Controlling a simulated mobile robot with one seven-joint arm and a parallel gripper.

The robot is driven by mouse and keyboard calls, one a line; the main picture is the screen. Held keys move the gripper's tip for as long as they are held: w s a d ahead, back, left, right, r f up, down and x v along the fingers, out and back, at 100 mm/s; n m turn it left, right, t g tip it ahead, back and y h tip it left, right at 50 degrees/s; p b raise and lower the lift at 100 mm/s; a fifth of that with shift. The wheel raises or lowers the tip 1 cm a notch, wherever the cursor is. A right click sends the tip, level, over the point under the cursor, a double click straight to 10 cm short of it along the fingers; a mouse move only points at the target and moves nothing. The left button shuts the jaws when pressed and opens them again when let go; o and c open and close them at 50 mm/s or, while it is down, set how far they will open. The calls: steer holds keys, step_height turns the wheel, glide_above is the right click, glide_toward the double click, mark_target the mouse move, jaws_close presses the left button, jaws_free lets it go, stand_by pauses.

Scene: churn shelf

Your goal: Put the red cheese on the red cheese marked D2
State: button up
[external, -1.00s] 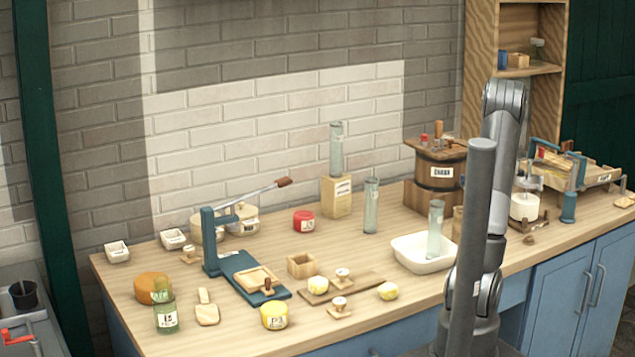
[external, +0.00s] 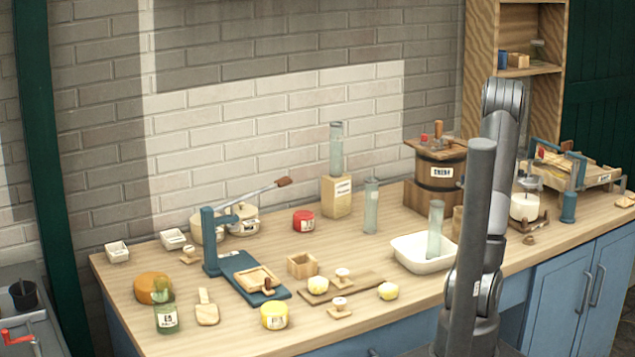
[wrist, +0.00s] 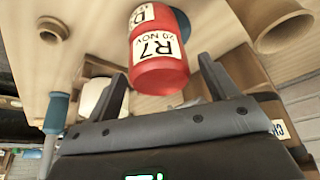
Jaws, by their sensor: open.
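A red cheese (wrist: 160,62) with a white label reading R7, 20 NOV is in the wrist view. It is between and just beyond the fingertips of my gripper (wrist: 163,72), which is open. A second white label (wrist: 143,14) starting with D shows on red just beyond it; I cannot tell whether this is a separate cheese touching the first. In the external view, a red cheese (external: 304,221) with a small unreadable label sits on the table near the middle. My gripper is hidden behind my arm there.
A wooden churn (external: 439,185) stands at the back right, with a small red item (external: 424,139) on its lid. A white tray (external: 425,267), glass cylinders (external: 371,205) and a blue press (external: 210,245) also stand on the table. In the wrist view a wooden cup (wrist: 283,25) is at upper right.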

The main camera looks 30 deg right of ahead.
steer(key=v, duration=1.1)
steer(key=a+r+n+t, duration=0.1)
steer(key=a+r+n, duration=0.15)
steer(key=a, duration=0.85)
steer(key=a+r+n, duration=0.1)
steer(key=a+r, duration=0.2)
steer(key=a, duration=0.9)
steer(key=s+a+n+y, duration=0.1)
steer(key=s+a+n, duration=0.1)
steer(key=s+a, duration=0.3)
steer(key=s+a+n+t+y, duration=0.1)
steer(key=s+a, duration=0.4)
steer(key=a, duration=0.5)
steer(key=shift+a+n+y, duration=0.2)
steer(key=shift+n+y, duration=0.1)
steer(key=shift+n, duration=0.05)
